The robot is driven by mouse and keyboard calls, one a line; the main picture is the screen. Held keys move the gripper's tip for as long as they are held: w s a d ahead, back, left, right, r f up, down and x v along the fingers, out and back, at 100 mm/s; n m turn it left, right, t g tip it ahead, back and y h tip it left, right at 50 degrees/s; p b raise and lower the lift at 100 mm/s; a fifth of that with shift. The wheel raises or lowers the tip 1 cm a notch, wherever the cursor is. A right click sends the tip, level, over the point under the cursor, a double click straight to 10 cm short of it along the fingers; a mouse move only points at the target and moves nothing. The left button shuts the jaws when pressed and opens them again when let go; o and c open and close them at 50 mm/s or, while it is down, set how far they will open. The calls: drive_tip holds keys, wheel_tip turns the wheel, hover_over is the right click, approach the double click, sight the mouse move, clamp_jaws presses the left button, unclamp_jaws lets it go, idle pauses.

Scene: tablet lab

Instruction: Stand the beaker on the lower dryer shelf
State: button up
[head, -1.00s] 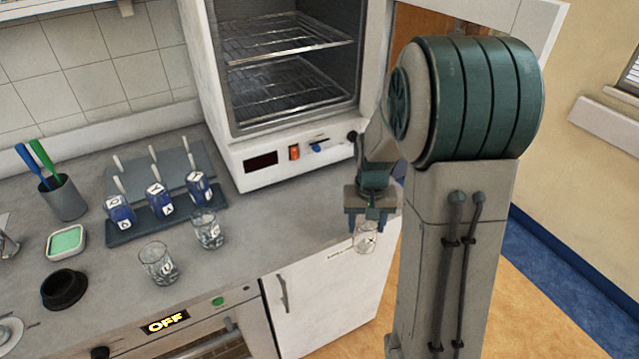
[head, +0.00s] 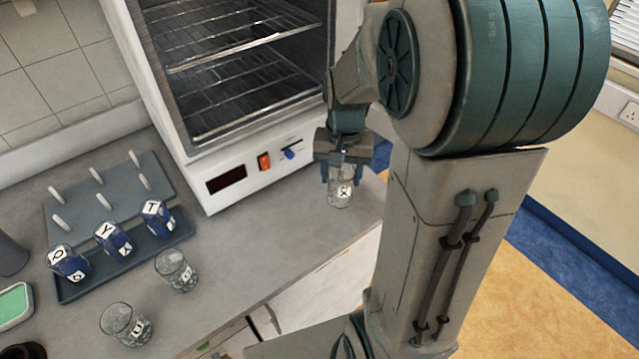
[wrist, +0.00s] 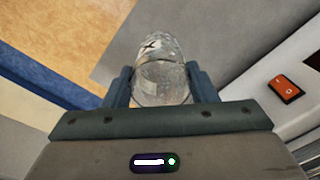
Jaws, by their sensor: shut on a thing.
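My gripper (head: 341,172) is shut on a clear glass beaker (head: 341,192) marked X, held upright near the right end of the worktop, in front of the dryer. In the wrist view the beaker (wrist: 162,80) sits between the two fingers of my gripper (wrist: 163,88). The dryer (head: 290,165) stands open at the front. Its lower shelf (head: 245,100) is a wire rack that looks empty. The upper shelf (head: 235,35) is also a wire rack.
Two glass beakers, one near (head: 122,324) and one farther back (head: 176,270), stand on the worktop (head: 240,245).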

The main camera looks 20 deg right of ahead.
drive_tip(key=shift+w+a+f+p, duration=0.3)
drive_tip(key=shift+w+a+f, duration=0.3)
drive_tip(key=shift+f, duration=0.55)
drive_tip(key=shift+w+a+f+p, duration=0.3)
drive_tip(key=shift+w+a+f, duration=0.25)
drive_tip(key=shift+f, duration=0.6)
drive_tip(key=shift+w+a+f+p, duration=0.4)
drive_tip(key=shift+w+f, duration=0.3)
drive_tip(key=shift+f, duration=0.45)
drive_tip(key=shift+f, duration=0.1)
drive_tip(key=shift+f+b, duration=0.15)
drive_tip(key=shift+b, duration=0.15)
drive_tip(key=o, duration=1)
